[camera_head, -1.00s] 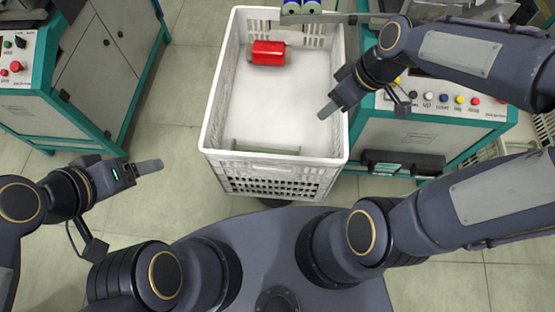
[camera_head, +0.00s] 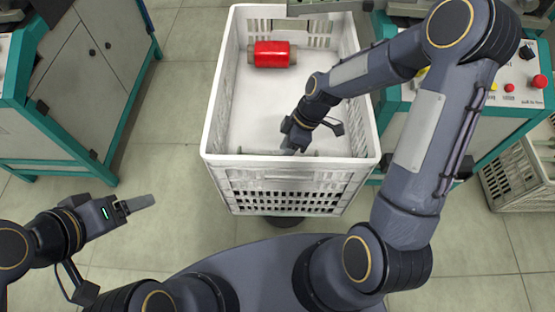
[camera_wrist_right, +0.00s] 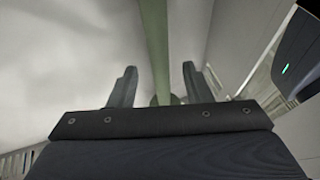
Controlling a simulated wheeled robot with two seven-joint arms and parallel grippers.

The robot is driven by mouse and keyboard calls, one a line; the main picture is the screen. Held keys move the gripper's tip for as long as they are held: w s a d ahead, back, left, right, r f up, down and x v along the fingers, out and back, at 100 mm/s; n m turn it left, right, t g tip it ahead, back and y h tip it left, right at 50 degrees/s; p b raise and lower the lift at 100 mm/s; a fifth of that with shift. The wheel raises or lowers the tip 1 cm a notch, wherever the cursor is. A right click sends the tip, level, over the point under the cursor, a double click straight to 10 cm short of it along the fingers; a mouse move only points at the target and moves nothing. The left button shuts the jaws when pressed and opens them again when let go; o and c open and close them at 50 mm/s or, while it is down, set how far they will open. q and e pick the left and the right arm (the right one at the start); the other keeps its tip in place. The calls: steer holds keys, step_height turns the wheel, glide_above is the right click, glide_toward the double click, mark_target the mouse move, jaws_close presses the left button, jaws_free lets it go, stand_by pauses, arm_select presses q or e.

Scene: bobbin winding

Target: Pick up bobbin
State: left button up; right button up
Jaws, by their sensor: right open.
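A red bobbin (camera_head: 271,55) lies at the far end inside the white crate (camera_head: 215,115). My right gripper (camera_head: 290,148) is down inside the crate at its near end, well away from the red bobbin. In the right wrist view this gripper (camera_wrist_right: 159,69) is open. A slim green bar, perhaps an empty bobbin (camera_wrist_right: 155,35), shows between its fingers and runs away from it; I cannot tell whether they touch. In the head view the bar is mostly hidden by the crate wall and gripper. My left gripper (camera_head: 140,203) is left of the crate over the floor, its jaw gap unclear.
Green-framed machine cabinets stand at the left (camera_head: 85,90) and right (camera_head: 475,120). Another crate (camera_head: 520,172) sits at the right edge. The crate's middle floor is bare. The crate's walls rise around my right gripper.

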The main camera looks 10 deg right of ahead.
steer(key=shift+x, duration=1.1)
steer(key=shift+r, duration=0.1)
jaws_close()
